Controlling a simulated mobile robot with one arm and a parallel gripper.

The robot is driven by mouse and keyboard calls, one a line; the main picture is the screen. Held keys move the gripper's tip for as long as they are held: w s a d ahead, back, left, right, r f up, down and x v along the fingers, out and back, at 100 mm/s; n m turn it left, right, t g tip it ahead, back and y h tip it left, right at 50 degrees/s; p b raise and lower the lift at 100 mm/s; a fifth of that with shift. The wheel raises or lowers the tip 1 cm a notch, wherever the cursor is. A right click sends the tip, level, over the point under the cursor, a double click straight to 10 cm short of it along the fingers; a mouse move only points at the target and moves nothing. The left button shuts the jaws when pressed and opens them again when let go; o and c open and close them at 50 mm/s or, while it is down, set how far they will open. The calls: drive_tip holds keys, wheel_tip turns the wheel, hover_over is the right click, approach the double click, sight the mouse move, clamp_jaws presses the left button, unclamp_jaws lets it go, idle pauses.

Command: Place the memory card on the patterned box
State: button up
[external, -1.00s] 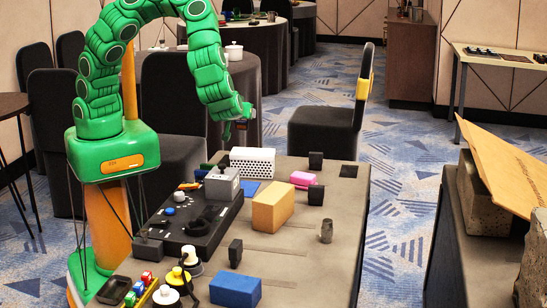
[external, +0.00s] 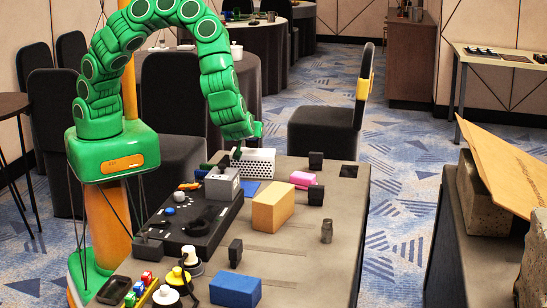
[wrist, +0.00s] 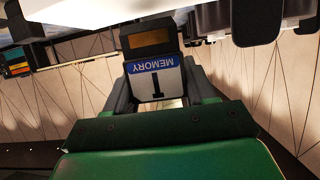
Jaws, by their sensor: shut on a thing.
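The memory card (wrist: 156,82) is in my gripper (wrist: 160,98) in the wrist view, with its white and blue label reading MEMORY upside down and a dark part with a brown patch beyond it. The gripper fingers are shut on its two sides. In the external view my gripper (external: 238,150) points down near the left end of a white box with a dotted pattern (external: 258,162), which looks like the patterned box. The card is too small to make out there, and I cannot tell whether it touches the box.
A grey box (external: 222,184) on a black panel stands just in front of the white box. A blue flat piece (external: 248,188), a tan block (external: 273,207) and a pink object (external: 303,179) lie nearby. The table (external: 300,250) has free room at its front right.

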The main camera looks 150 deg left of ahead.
drive_tip(key=shift+f, duration=0.5)
drive_tip(key=shift+f, duration=0.1)
drive_tip(key=o, duration=1)
drive_tip(key=shift+w+d, duration=0.1)
drive_tip(key=shift+v, duration=5.9)
